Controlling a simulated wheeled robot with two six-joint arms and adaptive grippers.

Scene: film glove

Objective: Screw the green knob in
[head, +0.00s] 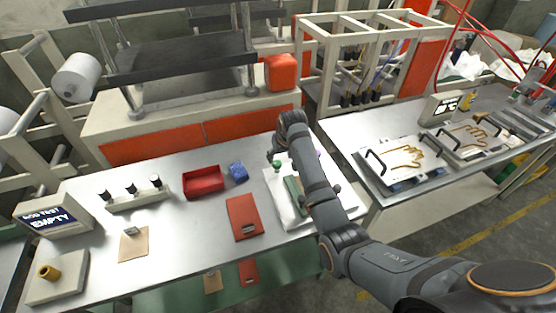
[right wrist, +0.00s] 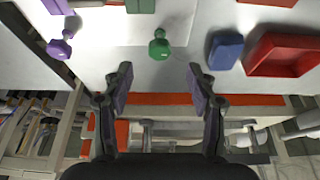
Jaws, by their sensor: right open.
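The green knob (right wrist: 159,46) shows in the right wrist view, ahead of and between my open right fingers (right wrist: 160,75), with a visible gap to them. In the head view the green knob (head: 276,163) is a small green ball just below my right gripper (head: 276,154), near the back edge of the metal table. A green block (head: 294,188) lies on a white plate (head: 283,217); my right arm hides part of this plate. A purple knob (right wrist: 60,47) is left of the green knob in the right wrist view. My left gripper is not in view.
A blue block (head: 238,172) and a red tray (head: 203,182) stand left of the green knob in the head view. A red plate (head: 244,217) lies in front of them. A press frame (head: 180,60) stands behind the table.

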